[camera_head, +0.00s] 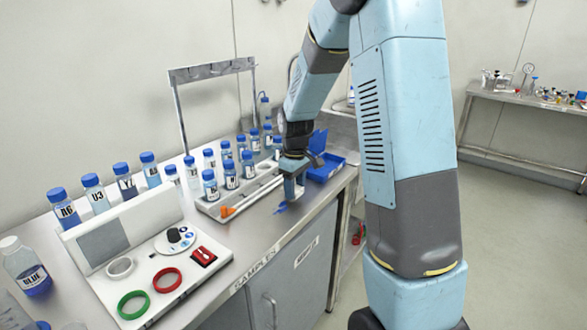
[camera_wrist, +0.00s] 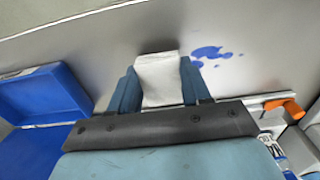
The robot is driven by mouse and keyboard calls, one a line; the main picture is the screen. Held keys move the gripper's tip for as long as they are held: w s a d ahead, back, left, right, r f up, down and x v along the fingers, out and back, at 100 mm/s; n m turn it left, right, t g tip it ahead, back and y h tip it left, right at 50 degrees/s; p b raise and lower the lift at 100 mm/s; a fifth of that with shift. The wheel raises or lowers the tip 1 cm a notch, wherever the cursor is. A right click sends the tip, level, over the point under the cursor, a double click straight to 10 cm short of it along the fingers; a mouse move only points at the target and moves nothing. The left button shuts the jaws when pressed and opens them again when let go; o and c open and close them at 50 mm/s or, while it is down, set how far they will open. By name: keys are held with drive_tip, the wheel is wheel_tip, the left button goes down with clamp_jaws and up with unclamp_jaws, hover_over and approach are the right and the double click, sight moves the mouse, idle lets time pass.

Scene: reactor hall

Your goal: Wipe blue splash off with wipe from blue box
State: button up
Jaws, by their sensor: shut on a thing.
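My gripper (camera_wrist: 159,80) is shut on a white wipe (camera_wrist: 157,68), which sits between its two blue-grey fingers. The blue splash (camera_wrist: 209,54) is several dark blue blots on the grey metal bench top, just right of the wipe and apart from it in the wrist view. In the head view my gripper (camera_head: 292,190) points down over the bench near its front edge, and the splash (camera_head: 281,208) shows just below and left of it. The blue box (camera_head: 327,167) stands to the right of the gripper with its lid open; the wrist view shows it at left (camera_wrist: 42,97).
A white tray (camera_head: 240,197) with an orange-tipped tool (camera_head: 228,211) lies left of the splash. Several blue-capped bottles (camera_head: 210,184) stand behind it. A white panel (camera_head: 190,265) with green and red rings is at front left. The bench front edge is close to the splash.

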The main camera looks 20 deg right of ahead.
sight(296, 188)
drive_tip(key=shift+w+d+r, duration=0.15)
drive_tip(key=shift+w+r, duration=0.05)
drive_tip(key=shift+r, duration=0.5)
drive_tip(key=shift+s+r, duration=0.15)
drive_tip(key=shift+r, duration=2)
